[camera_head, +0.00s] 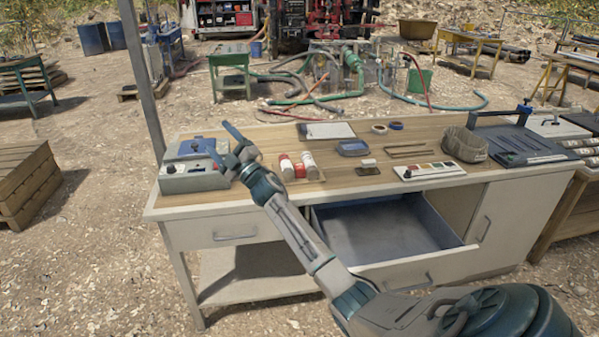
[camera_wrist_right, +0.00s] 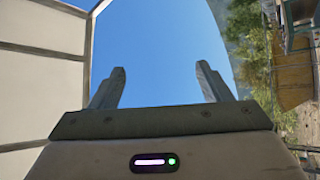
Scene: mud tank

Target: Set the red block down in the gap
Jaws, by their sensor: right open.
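My right gripper (camera_head: 221,143) is open and empty, raised over the left part of the workbench near a grey-blue instrument box. In the right wrist view its two fingers (camera_wrist_right: 160,85) stand apart with only sky between them. Small red and white pieces (camera_head: 300,166) stand in a group on the bench just right of the gripper. I cannot tell for certain whether one of them is the red block. A white strip with small coloured patches (camera_head: 430,170), some reddish, lies at the front right of the top. I cannot make out the gap. My left gripper is not in view.
An open drawer (camera_head: 385,235) juts from the front below my arm. The grey-blue box (camera_head: 193,178) stands at the left.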

